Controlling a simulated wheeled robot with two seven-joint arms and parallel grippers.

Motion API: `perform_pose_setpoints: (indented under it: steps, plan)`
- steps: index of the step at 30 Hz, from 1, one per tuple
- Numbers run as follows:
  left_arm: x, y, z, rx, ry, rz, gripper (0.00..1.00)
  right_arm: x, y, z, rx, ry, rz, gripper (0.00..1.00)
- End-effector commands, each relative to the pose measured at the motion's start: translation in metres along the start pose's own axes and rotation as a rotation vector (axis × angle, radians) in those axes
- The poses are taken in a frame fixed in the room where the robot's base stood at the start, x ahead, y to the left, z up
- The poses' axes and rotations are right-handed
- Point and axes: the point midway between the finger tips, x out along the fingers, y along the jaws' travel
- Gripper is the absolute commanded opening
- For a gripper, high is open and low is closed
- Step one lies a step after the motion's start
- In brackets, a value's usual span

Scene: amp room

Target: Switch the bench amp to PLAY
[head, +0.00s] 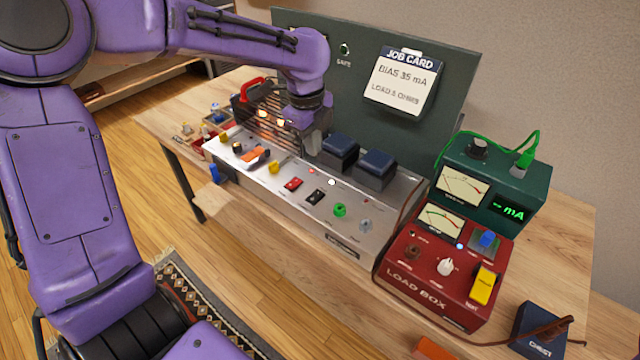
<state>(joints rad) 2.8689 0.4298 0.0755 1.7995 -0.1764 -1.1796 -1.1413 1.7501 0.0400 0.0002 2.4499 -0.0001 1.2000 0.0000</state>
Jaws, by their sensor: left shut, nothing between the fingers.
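The bench amp (330,230) is a long silver chassis on the wooden bench, with glowing tubes behind a grille (270,118) and two dark blue transformer blocks (375,168). The labels are too small to read, so I cannot tell which setting is on. My left gripper (313,146) is shut and empty, pointing down over the amp between the tubes and the transformers. Contact there is unclear. My right gripper is not in view.
A red load box (440,290) and a green meter box (490,195) stand right of the amp, with cables. A dark panel behind holds a job card (402,82). A small dark blue box (538,328) sits at the front right. Small parts lie at the left.

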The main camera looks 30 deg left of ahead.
Motion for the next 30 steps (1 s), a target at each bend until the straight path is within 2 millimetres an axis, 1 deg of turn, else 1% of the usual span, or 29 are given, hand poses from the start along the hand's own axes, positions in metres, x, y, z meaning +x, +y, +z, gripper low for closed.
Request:
perform_pose_setpoints:
  steps: [4,7,18,21,25,30]
  plan:
    - [0.006,0.000,0.000,0.000,0.000,0.003,0.00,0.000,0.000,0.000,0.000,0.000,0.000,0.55]
    - [0.021,0.001,-0.001,-0.001,0.001,0.005,0.00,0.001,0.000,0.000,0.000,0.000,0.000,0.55]
    - [0.102,0.001,-0.001,-0.001,0.001,0.005,0.00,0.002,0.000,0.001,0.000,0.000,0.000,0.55]
    - [0.118,0.001,-0.001,-0.001,0.001,0.003,0.00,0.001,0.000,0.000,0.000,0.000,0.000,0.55]
    - [0.134,0.001,-0.001,-0.001,0.000,0.002,0.00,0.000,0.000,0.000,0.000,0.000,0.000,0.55]
    - [0.140,0.000,-0.001,-0.001,0.000,-0.001,0.00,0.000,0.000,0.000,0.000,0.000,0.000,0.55]
